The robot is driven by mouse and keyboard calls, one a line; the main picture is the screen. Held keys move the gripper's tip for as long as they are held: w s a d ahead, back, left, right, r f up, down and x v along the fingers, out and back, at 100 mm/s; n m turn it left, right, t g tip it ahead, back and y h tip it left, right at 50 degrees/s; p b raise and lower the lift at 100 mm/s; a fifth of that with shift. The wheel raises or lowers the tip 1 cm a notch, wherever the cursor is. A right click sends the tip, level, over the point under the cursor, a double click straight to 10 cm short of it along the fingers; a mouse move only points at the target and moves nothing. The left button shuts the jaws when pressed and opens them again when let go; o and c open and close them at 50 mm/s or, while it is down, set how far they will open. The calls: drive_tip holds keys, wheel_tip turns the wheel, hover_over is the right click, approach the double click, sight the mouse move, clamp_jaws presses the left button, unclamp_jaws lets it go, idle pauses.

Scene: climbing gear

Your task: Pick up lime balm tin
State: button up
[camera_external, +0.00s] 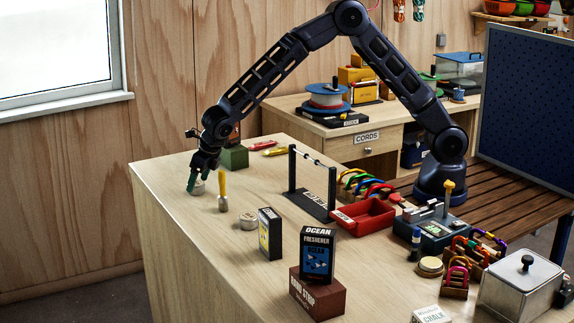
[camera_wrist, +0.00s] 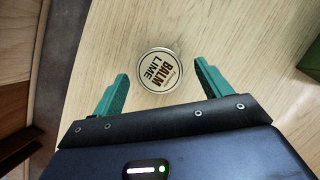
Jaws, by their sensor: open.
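The lime balm tin (camera_wrist: 160,70) is a small round tin with a pale lid lettered "BALM LIME". In the wrist view it lies flat on the wooden table, ahead of and between the two green fingertips of my gripper (camera_wrist: 161,85). The fingers are apart and nothing is held. In the external view my gripper (camera_external: 195,182) points down at the far left end of the table, and the tin (camera_external: 199,187) shows partly behind the fingers.
A yellow-handled brush (camera_external: 223,190) stands upright just right of my gripper. A green block (camera_external: 234,157) sits behind it. Another round tin (camera_external: 248,222) and a dark box (camera_external: 270,233) stand nearer the camera. The table's left edge is close to the tin.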

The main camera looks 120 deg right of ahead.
drive_tip(key=shift+w+d+f, duration=0.15)
drive_tip(key=shift+d+f, duration=0.05)
drive_tip(key=shift+f, duration=0.4)
drive_tip(key=c, duration=1.1)
